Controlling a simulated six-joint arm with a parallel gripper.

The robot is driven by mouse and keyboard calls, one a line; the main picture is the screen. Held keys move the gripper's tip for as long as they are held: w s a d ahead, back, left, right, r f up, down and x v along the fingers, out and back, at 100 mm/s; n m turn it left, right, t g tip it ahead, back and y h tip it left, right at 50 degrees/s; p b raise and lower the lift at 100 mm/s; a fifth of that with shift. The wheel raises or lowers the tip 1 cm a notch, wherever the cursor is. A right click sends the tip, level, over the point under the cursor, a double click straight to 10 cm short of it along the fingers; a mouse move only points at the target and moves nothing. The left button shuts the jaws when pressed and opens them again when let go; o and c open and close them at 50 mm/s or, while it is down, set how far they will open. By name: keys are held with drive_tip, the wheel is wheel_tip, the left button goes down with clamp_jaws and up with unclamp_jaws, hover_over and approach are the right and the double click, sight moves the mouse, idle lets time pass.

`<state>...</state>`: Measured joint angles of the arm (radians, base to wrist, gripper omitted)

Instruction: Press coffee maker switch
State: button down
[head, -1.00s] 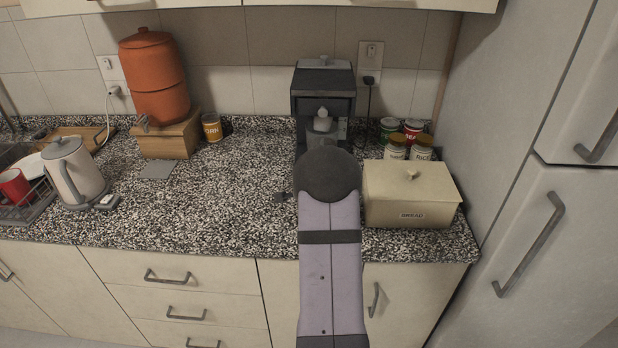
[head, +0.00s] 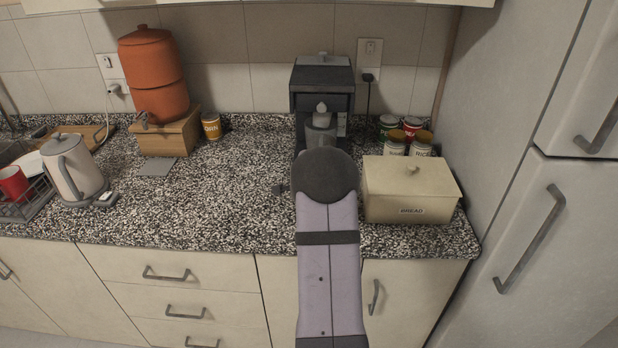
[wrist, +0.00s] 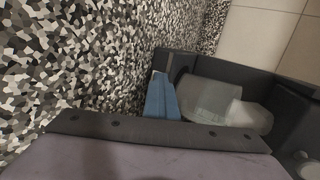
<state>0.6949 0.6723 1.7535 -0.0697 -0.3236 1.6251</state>
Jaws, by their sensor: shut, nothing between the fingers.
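The dark coffee maker (head: 322,77) stands upright against the back wall in the head view. Its front opening holds a grey part with a pale knob. My arm covers its lower front. A pale panel (head: 341,125) shows at the right of the opening, but I cannot make out the switch on it. In the wrist view the coffee maker's dark body (wrist: 190,61) fills the right side, with a pale translucent part inside. My gripper's blue fingers (wrist: 161,97) are shut and empty beside its edge; I cannot tell whether they touch it. My arm hides them in the head view.
A bread box (head: 411,190) stands right of my arm, with several cans (head: 392,143) behind it. The fridge (head: 520,230) is at the right. A kettle (head: 72,170) and an orange dispenser (head: 153,75) are at the left. The speckled counter (head: 215,205) between is mostly clear.

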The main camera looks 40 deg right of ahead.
drive_tip(key=shift+w+r, duration=0.25)
drive_tip(key=shift+r, duration=0.05)
drive_tip(key=shift+s+d, duration=0.45)
drive_tip(key=shift+s+f, duration=0.2)
drive_tip(key=shift+f, duration=0.05)
drive_tip(key=shift+s+a+f, duration=0.1)
drive_tip(key=shift+s+a, duration=0.05)
drive_tip(key=shift+a, duration=0.2)
drive_tip(key=a, duration=0.1)
drive_tip(key=s+a, duration=0.1)
drive_tip(key=a, duration=0.1)
drive_tip(key=shift+s+a, duration=0.3)
drive_tip(key=shift+s, duration=0.05)
drive_tip(key=v, duration=0.3)
drive_tip(key=b+v, duration=0.1)
drive_tip(key=v, duration=0.2)
drive_tip(key=w+a+b+v, duration=0.1)
drive_tip(key=v, duration=0.2)
drive_tip(key=shift+s+a+r, duration=0.1)
drive_tip(key=shift+a+r, duration=0.2)
